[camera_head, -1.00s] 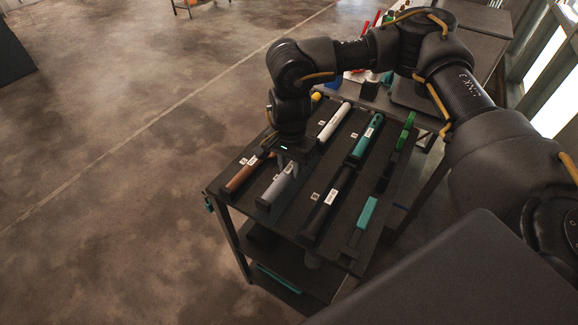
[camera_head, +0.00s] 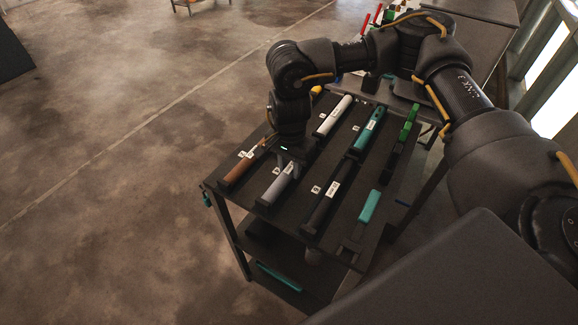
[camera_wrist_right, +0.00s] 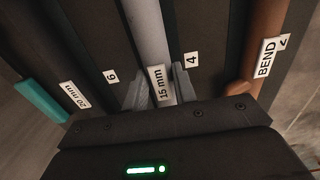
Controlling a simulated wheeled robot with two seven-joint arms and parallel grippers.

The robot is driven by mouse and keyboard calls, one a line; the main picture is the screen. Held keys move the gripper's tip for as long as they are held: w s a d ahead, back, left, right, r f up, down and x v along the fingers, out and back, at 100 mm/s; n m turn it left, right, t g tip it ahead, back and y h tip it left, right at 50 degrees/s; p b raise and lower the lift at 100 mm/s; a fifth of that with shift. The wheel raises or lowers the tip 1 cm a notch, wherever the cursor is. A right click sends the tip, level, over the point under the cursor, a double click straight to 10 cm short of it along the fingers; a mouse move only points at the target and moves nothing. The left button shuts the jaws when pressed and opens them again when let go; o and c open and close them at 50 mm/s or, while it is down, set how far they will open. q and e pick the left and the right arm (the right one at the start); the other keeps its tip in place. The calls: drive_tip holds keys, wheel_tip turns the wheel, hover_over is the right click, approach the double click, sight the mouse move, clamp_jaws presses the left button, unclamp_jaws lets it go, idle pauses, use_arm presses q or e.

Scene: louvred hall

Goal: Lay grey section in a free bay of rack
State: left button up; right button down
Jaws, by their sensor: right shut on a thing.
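The grey section (camera_head: 277,187) is a slim grey tube near the rack's left front, over or in a bay between the brown and black pieces. Its label reads 15 mm in the right wrist view (camera_wrist_right: 150,35). My right gripper (camera_head: 288,163) is shut on it, with one finger on each side of the tube in the right wrist view (camera_wrist_right: 160,88). The section runs in line with the bays; I cannot tell whether it rests on the bottom. The rack (camera_head: 292,214) is a dark top with long bays and number tags; tags 6 and 4 flank the tube. My left gripper is not in view.
Other bays hold a brown piece (camera_head: 240,167) marked BEND, a white piece (camera_head: 335,116), a teal piece (camera_head: 368,130), a black piece (camera_head: 322,206), a green piece (camera_head: 409,126) and a short teal piece (camera_head: 369,207). A dark table stands behind. Open floor lies left.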

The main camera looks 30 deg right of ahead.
sight(290, 168)
drive_tip(key=shift+f, duration=0.25)
drive_tip(key=shift+r, duration=0.1)
drive_tip(key=c, duration=1)
unclamp_jaws()
drive_tip(key=shift+c, duration=0.2)
wheel_tip(290, 168, up, 7)
drive_tip(key=p, duration=0.5)
